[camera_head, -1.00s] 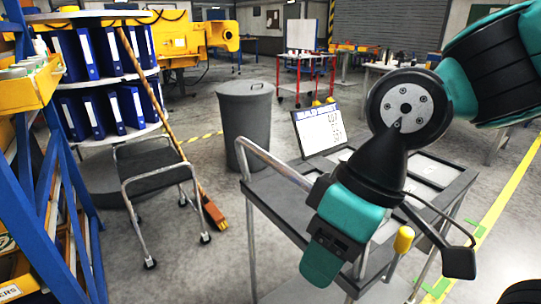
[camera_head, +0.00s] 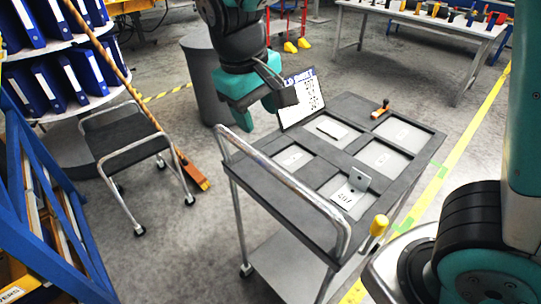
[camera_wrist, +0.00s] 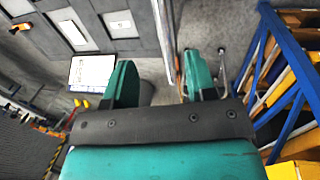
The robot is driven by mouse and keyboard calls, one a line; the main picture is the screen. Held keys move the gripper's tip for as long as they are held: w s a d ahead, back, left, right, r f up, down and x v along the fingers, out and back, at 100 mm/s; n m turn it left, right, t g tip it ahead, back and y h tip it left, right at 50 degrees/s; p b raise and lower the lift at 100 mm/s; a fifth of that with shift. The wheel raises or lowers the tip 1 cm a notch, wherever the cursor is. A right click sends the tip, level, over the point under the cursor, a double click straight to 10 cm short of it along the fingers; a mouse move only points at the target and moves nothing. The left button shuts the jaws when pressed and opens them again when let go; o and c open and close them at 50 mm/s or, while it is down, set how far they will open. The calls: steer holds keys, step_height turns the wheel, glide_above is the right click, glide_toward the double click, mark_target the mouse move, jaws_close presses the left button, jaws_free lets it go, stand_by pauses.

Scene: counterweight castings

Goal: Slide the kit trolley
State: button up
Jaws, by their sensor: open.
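The kit trolley (camera_head: 262,158) has a grey top with shallow compartments, a lower shelf and a chrome push handle (camera_head: 290,190) along its near left side. In the wrist view the trolley top (camera_wrist: 135,48) fills the upper left, and the handle (camera_wrist: 164,35) runs down towards the gap between my fingers. My gripper (camera_head: 268,102) is open and empty, above the trolley's far left end, near the sheet board (camera_head: 303,100). In the wrist view both teal fingers of my gripper (camera_wrist: 160,80) stand apart. I see no contact with the handle.
A yellow-knobbed lever (camera_head: 378,225) stands at the trolley's near right corner. A numbered plate (camera_head: 350,192) and a wooden-handled stamp (camera_head: 381,108) lie on top. A small chrome-framed cart (camera_head: 128,140), a broom (camera_head: 170,150) and a grey bin (camera_head: 203,85) stand left and behind. Floor is clear at right.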

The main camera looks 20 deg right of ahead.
mark_target(270, 164)
steer(key=d+f, duration=0.1)
steer(key=f, duration=0.3)
steer(key=d+f+p, duration=0.1)
steer(key=f, duration=0.9)
steer(key=shift+w+d+f, duration=0.1)
steer(key=shift+w+d, duration=0.25)
steer(key=shift+d, duration=0.05)
jaws_close()
